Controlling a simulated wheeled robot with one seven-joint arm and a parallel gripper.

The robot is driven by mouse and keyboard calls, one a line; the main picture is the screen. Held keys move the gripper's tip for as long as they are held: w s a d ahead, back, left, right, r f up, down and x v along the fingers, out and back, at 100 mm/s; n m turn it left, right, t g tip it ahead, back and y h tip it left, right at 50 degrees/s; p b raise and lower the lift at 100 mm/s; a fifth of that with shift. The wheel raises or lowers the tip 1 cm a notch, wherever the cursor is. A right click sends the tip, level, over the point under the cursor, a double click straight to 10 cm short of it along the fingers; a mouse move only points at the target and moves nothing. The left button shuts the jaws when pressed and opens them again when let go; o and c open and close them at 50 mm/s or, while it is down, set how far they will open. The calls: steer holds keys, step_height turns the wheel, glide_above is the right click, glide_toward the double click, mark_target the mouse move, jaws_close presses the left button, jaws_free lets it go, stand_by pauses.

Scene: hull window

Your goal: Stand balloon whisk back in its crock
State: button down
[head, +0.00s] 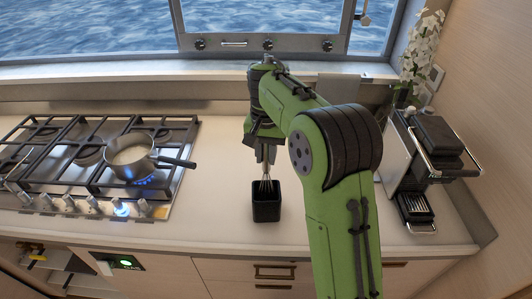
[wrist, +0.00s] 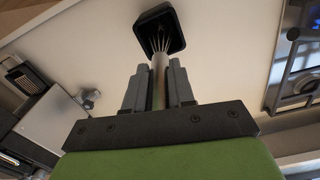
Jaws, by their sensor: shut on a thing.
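The balloon whisk (head: 265,184) hangs wires down from my gripper (head: 265,156), at the mouth of the black square crock (head: 266,212). The crock stands upright on the counter near its front edge. In the wrist view my gripper (wrist: 157,72) is shut on the handle of the whisk (wrist: 158,62), and the wires reach into the opening of the crock (wrist: 175,20). The lower tips of the wires are hidden or too small to make out. I cannot tell whether they touch the bottom.
A gas hob (head: 80,165) on the left has a lit burner under a saucepan (head: 130,158), its handle pointing right. A coffee machine (head: 425,160) and white flowers (head: 424,50) stand at the right. The counter (head: 215,200) left of the crock is clear.

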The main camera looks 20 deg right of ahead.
steer(key=shift+f+b, duration=0.55)
steer(key=shift+f, duration=0.3)
steer(key=c, duration=0.9)
jaws_free()
steer(key=shift+r+p, duration=3.95)
steer(key=shift+r, duration=0.15)
